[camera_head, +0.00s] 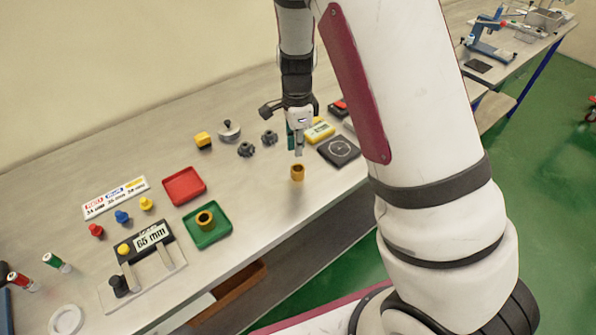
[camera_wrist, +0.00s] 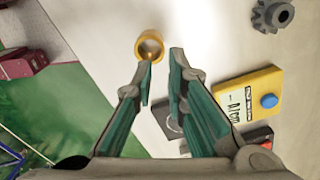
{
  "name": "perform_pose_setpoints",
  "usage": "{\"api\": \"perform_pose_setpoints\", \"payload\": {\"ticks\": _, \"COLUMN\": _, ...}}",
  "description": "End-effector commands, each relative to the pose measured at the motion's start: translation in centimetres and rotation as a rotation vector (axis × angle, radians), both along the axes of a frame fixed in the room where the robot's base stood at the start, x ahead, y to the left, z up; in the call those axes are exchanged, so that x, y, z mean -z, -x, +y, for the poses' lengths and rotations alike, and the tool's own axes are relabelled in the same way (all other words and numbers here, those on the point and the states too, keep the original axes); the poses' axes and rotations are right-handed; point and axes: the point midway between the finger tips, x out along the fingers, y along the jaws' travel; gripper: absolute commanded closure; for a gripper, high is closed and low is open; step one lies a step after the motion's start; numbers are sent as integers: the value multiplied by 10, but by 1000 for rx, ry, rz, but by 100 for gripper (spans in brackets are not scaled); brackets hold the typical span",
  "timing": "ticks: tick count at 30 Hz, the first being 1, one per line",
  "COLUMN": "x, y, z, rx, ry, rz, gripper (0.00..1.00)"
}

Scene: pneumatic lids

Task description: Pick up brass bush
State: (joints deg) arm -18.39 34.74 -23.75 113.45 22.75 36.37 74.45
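A brass bush (camera_head: 297,174) stands upright on the bench near its front edge, in the middle of the head view. In the wrist view the brass bush (camera_wrist: 138,47) shows as a ring seen from above, just beyond the fingertips. My gripper (camera_head: 298,151) is just above it, pointing down. In the wrist view my gripper (camera_wrist: 160,60) is open, with nothing between its fingers and the bush slightly left of the gap. A second brass ring (camera_head: 205,219) lies in the green tray (camera_head: 214,236).
A yellow meter (camera_head: 320,131) and a black square plate (camera_head: 339,151) lie close right of my gripper. Dark gear-like knobs (camera_head: 246,149) stand behind left. A red tray (camera_head: 184,186) is farther left. The bench around the bush is clear.

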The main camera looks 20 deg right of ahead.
Motion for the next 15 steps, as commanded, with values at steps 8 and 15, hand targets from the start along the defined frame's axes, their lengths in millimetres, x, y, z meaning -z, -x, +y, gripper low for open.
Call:
{"api": "perform_pose_setpoints", "payload": {"ticks": 8, "x": 27, "y": 0, "z": 0, "rx": -1, "ry": 0, "rz": 1, "gripper": 87}}
{"api": "perform_pose_setpoints", "payload": {"ticks": 15, "x": 51, "y": -1, "z": 1, "rx": 0, "ry": 1, "rz": 3, "gripper": 87}}
